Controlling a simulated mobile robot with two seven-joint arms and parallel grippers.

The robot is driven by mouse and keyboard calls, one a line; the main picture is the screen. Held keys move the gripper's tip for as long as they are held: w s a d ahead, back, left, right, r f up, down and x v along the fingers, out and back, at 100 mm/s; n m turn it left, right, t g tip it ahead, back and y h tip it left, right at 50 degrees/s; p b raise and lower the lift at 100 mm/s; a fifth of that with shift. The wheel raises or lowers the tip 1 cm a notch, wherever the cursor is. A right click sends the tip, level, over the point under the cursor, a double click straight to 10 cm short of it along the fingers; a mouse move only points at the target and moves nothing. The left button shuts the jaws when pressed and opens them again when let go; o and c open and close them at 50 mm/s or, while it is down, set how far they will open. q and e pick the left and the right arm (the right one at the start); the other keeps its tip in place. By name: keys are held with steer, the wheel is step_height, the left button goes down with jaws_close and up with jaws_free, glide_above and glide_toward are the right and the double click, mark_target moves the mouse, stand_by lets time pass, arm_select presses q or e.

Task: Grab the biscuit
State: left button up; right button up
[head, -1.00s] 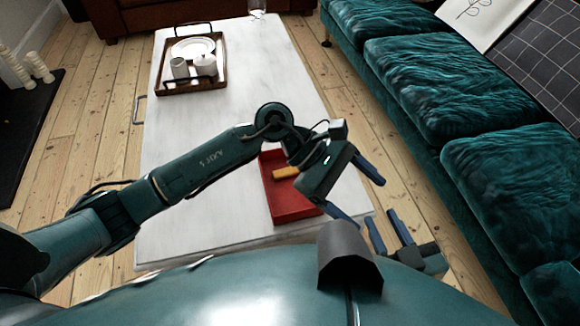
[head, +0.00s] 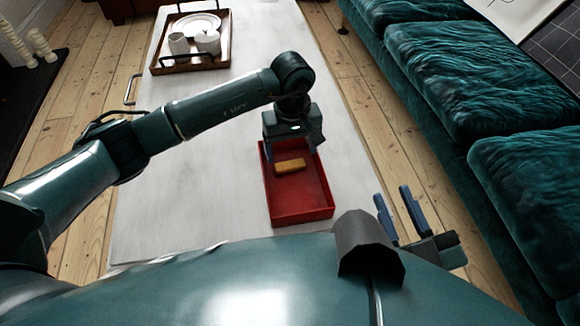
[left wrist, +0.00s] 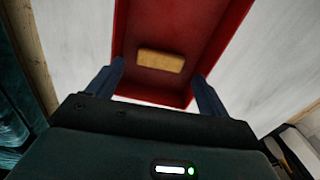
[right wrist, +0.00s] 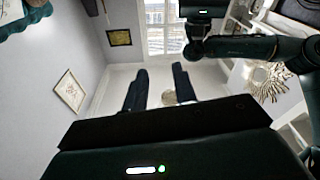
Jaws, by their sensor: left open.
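The biscuit (head: 290,166) is a golden-brown bar lying in a red tray (head: 300,213) on the white table. My left gripper (head: 296,152) is above the far end of the tray, close to the biscuit. In the left wrist view the biscuit (left wrist: 161,61) lies beyond and between the two open blue fingers (left wrist: 158,80), with nothing held. The red tray (left wrist: 215,50) fills the space between the fingers. My right gripper (head: 401,200) is off the table's right side, fingers apart and empty, pointing up; its wrist view shows bare fingers (right wrist: 160,80).
A brown wooden tray (head: 160,68) with plates, a cup and a pot stands at the far end of the white table (head: 190,215). A teal sofa (head: 480,90) runs along the right. The table left of the red tray is clear.

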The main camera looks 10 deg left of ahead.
mark_target(290, 166)
arm_select(q)
step_height(290, 166, down, 5)
steer(key=shift+a+f+b, duration=0.1)
steer(key=shift+a+b, duration=0.05)
steer(key=shift+b, duration=0.7)
steer(key=shift+c, duration=0.2)
steer(key=c, duration=0.7)
